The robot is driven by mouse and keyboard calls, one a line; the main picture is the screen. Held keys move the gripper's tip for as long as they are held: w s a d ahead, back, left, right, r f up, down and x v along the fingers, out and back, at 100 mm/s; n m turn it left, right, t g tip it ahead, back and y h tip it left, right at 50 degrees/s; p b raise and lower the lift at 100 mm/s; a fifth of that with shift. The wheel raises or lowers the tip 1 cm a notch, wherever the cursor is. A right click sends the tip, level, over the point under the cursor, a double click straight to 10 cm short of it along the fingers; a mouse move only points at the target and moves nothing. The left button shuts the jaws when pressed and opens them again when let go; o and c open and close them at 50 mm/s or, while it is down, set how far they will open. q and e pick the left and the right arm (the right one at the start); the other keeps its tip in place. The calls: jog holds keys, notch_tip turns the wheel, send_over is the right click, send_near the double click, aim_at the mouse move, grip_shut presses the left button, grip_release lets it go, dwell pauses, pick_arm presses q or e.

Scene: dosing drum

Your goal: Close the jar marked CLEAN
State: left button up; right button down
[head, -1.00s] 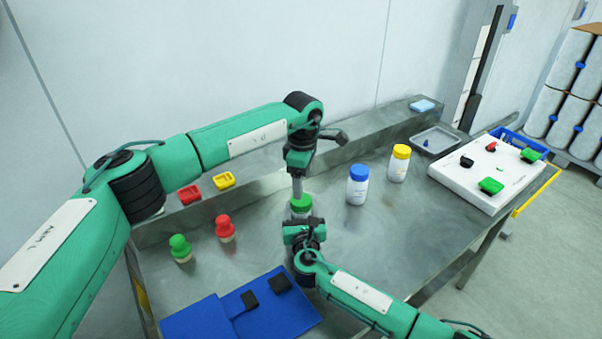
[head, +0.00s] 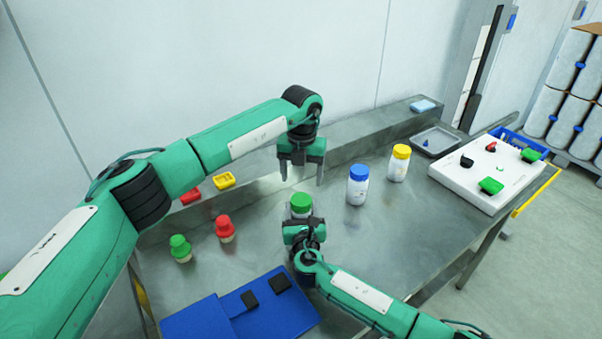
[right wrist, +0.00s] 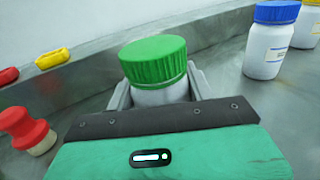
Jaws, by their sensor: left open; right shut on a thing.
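A white jar (right wrist: 160,95) with a green lid (right wrist: 158,62) stands upright on the metal table; its lid also shows in the head view (head: 301,200). The lid sits on top of the jar and looks level. The jar's label is hidden, so I cannot read CLEAN on it. My right gripper (head: 302,218) is shut on this jar's body, its fingers on either side below the lid. My left gripper (head: 301,180) is open and empty, pointing down just above the green lid and apart from it.
Blue-lidded (head: 357,185) and yellow-lidded (head: 399,163) jars stand to the right. Green (head: 180,248) and red (head: 225,228) knobbed pieces stand left. A blue mat (head: 265,305) lies in front; a white board (head: 480,178) is at the right.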

aim_at(301, 199)
pick_arm(q)
jog(key=n, duration=0.4)
jog(key=shift+a+r+n, duration=0.1)
jog(key=shift+n, duration=0.2)
jog(key=shift+f, duration=4.05)
jog(key=c, duration=1)
jog(key=m, duration=0.5)
jog(key=shift+m, duration=0.3)
jog(key=m, duration=0.5)
jog(key=shift+m, duration=0.4)
jog(key=o, duration=1.2)
jog(key=shift+c, duration=0.2)
